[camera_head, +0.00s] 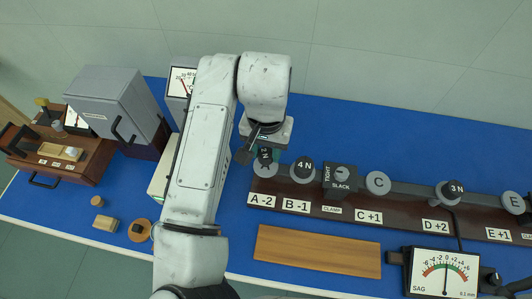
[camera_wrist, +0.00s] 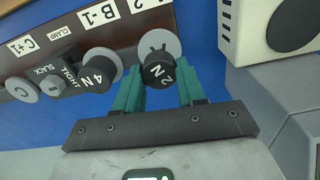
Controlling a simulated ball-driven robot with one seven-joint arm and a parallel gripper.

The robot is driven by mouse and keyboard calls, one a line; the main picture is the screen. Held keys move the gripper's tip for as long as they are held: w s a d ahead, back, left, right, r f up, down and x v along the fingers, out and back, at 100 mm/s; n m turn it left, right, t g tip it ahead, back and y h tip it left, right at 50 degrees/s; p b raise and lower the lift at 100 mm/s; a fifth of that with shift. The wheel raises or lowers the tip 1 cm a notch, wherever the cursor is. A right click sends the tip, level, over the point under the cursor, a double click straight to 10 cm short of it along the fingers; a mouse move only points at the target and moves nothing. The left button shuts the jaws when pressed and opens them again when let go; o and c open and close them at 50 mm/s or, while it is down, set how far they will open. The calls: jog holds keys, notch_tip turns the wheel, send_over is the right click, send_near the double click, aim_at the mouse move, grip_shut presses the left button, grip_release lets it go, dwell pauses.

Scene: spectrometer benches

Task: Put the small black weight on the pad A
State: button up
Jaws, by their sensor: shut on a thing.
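The small black weight (camera_wrist: 158,73), marked 2 N, is between the teal fingers of my gripper (camera_wrist: 158,92), which is shut on it. It also shows partly under my gripper in the head view (camera_head: 265,156). Pad A (camera_wrist: 160,40) is a grey disc at the left end of the dark beam. The weight overlaps the pad's near part in the wrist view. I cannot tell whether it touches the pad. The A-2 label (camera_head: 262,201) stands in front of the pad.
A black 4 N weight (camera_head: 303,166) is on the neighbouring pad, close to the right. The clamp block (camera_head: 341,178), pad C (camera_head: 378,183) and a 3 N weight (camera_head: 449,191) follow along the beam. A wooden strip (camera_head: 318,251) and the SAG meter (camera_head: 443,272) lie in front.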

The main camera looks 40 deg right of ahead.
aim_at(266, 152)
jog(key=shift+f+p, duration=0.45)
jog(key=shift+f, duration=1.1)
jog(key=shift+f, duration=0.1)
jog(key=o, duration=1.2)
notch_tip(266, 152, up, 12)
jog(key=shift+r+b, duration=0.15)
jog(key=shift+b, duration=0.7)
